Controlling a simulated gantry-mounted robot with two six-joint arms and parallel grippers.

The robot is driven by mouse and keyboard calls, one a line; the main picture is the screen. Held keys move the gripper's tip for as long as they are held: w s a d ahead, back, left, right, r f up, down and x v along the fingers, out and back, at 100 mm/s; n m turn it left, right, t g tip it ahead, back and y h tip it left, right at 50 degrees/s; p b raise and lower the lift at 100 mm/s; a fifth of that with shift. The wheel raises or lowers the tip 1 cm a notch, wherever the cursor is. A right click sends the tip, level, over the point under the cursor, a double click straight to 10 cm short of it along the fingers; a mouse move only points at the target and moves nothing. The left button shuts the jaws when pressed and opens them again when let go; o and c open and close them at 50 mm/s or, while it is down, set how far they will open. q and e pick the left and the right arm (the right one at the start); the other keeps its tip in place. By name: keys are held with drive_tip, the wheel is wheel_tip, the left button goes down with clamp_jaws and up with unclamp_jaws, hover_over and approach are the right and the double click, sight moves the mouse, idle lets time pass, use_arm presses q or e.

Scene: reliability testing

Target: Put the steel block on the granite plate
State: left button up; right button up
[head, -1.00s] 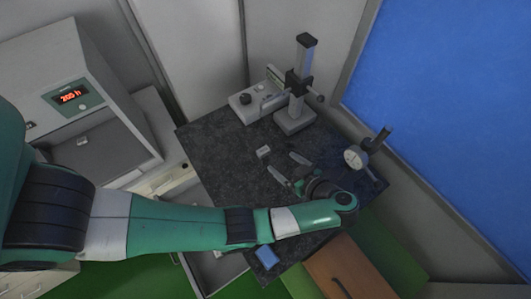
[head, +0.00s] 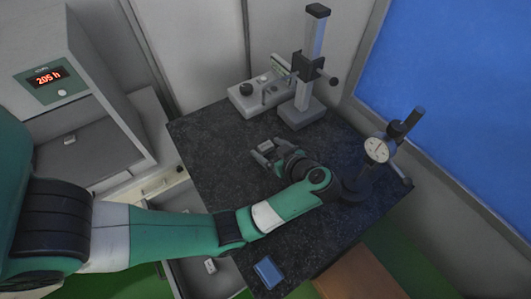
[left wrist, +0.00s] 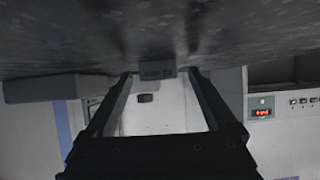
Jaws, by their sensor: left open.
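The steel block (head: 266,145), a small light grey piece, lies on the dark speckled granite plate (head: 225,170), left of its middle. My left gripper (head: 268,151) is low over the plate with its fingers open around the block's near side. In the left wrist view the block (left wrist: 157,70) shows between the tips of the two spread fingers, close to the plate surface (left wrist: 210,30). I cannot tell whether a finger touches it. My right gripper is not in view.
A column stand (head: 303,110) and a grey instrument (head: 252,98) stand at the back of the plate. A dial gauge (head: 376,150) stands at the right. A blue item (head: 268,272) lies at the front edge. An open drawer is at the left with a small pale piece (head: 210,266).

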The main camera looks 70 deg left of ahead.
use_arm(q)
drive_tip(key=shift+a, duration=0.25)
clamp_jaws()
idle(0.4)
